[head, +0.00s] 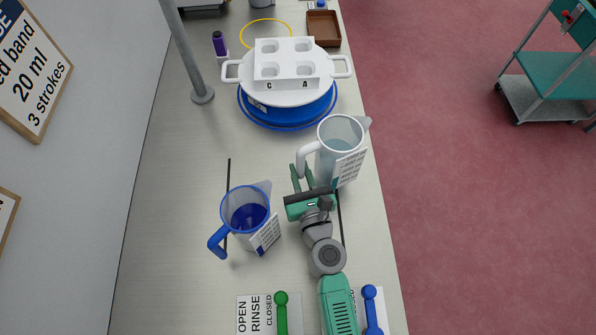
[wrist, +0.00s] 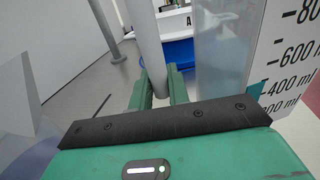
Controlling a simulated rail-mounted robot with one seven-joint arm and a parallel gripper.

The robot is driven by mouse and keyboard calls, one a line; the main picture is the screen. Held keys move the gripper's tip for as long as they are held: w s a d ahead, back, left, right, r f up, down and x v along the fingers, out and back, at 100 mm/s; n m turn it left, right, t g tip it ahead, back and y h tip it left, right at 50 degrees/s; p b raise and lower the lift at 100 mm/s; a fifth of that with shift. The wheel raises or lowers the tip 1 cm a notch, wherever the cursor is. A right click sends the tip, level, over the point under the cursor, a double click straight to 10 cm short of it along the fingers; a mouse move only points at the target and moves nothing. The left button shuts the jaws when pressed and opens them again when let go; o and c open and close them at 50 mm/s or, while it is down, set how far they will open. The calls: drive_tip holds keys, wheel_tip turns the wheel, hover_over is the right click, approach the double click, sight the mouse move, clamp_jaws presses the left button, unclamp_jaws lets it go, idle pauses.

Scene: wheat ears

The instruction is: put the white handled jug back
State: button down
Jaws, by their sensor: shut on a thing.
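The white handled jug (head: 340,135) is clear with a white handle (head: 306,158) on its left and a printed label on its front right. It looks upright near the bench's right side; I cannot tell whether its base touches the bench. My gripper (head: 302,172) is shut on the handle. In the wrist view, the handle (wrist: 148,40) rises between my gripper's fingers (wrist: 159,88), and the jug's graduated side (wrist: 225,60) is to the right. The jug's lower part is partly hidden by its label and my gripper.
A blue handled jug (head: 245,212) stands left of my gripper. Behind are a blue round base with a white block (head: 286,82), a metal post (head: 203,95), a purple-capped bottle (head: 219,43) and a brown tray (head: 323,40). Green (head: 281,312) and blue (head: 371,305) levers are in front.

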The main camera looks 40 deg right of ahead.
drive_tip(key=shift+x, duration=1.05)
drive_tip(key=f+b, duration=0.4)
drive_tip(key=shift+a+f, duration=0.15)
drive_tip(key=shift+a, duration=0.05)
drive_tip(key=shift+r, duration=0.25)
drive_tip(key=shift+f, duration=0.2)
drive_tip(key=c, duration=1.3)
unclamp_jaws()
drive_tip(key=shift+c, duration=0.2)
drive_tip(key=shift+r+p, duration=0.2)
drive_tip(key=shift+p, duration=0.1)
drive_tip(key=b+v, duration=0.1)
drive_tip(key=v, duration=1.1)
